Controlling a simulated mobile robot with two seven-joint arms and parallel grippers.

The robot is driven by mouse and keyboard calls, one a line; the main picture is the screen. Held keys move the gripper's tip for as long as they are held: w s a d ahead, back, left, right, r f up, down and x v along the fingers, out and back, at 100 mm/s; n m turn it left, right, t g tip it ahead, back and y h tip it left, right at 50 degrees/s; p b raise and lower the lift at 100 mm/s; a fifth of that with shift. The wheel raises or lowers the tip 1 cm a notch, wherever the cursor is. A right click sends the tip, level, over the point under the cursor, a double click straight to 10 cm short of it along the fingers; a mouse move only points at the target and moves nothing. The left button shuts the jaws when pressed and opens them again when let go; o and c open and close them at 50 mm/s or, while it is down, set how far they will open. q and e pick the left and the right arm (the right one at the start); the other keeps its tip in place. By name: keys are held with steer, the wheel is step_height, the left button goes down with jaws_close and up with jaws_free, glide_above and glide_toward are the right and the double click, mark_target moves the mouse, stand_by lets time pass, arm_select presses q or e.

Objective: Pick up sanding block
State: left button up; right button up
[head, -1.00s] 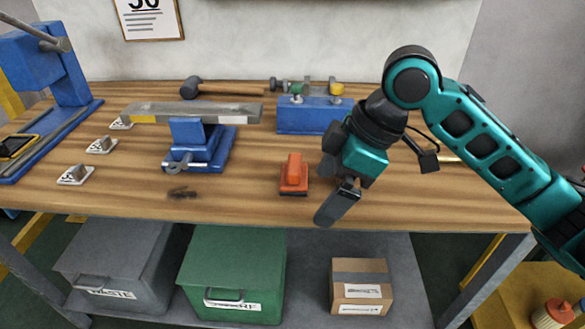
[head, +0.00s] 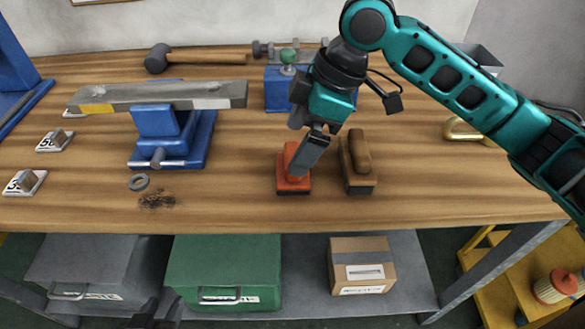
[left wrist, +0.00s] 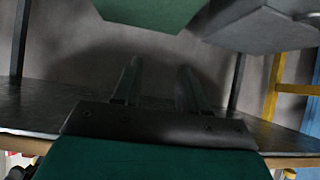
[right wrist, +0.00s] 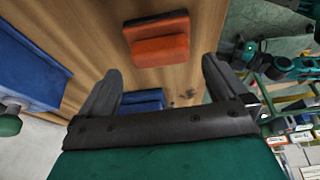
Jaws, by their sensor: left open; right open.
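An orange-red block with a raised grip and a dark base (head: 285,184) sits on the wooden bench, likely the sanding block. My right gripper (head: 301,163) is just above it and hides part of its right side. In the right wrist view the orange block (right wrist: 158,40) lies ahead of the open, empty fingers (right wrist: 160,82), about centred between them. Contact cannot be told. A brown wooden block with a rounded handle (head: 358,160) stands right beside it. My left gripper (head: 158,312) is low in front of the bench. In the left wrist view its fingers (left wrist: 158,80) are open and empty.
A blue vise (head: 165,130) bears a grey metal bar (head: 160,96). A ring (head: 139,182) and dark shavings (head: 157,200) lie in front. A mallet (head: 200,58) and a blue fixture (head: 282,88) are behind. Bins (head: 225,270) and a carton (head: 361,265) stand below.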

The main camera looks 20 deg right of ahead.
mark_target(293, 154)
steer(key=shift+a+f, duration=0.15)
steer(key=shift+f, duration=0.3)
steer(key=b+x, duration=0.1)
steer(key=x, duration=0.3)
steer(key=shift+f+b, duration=0.3)
steer(key=shift+b, duration=0.05)
steer(key=shift+f, duration=0.15)
steer(key=shift+c, duration=0.7)
steer(key=c, duration=0.7)
arm_select(q)
steer(key=shift+w+d+f, duration=0.25)
steer(key=shift+d, duration=0.1)
arm_select(e)
steer(key=shift+c, duration=0.4)
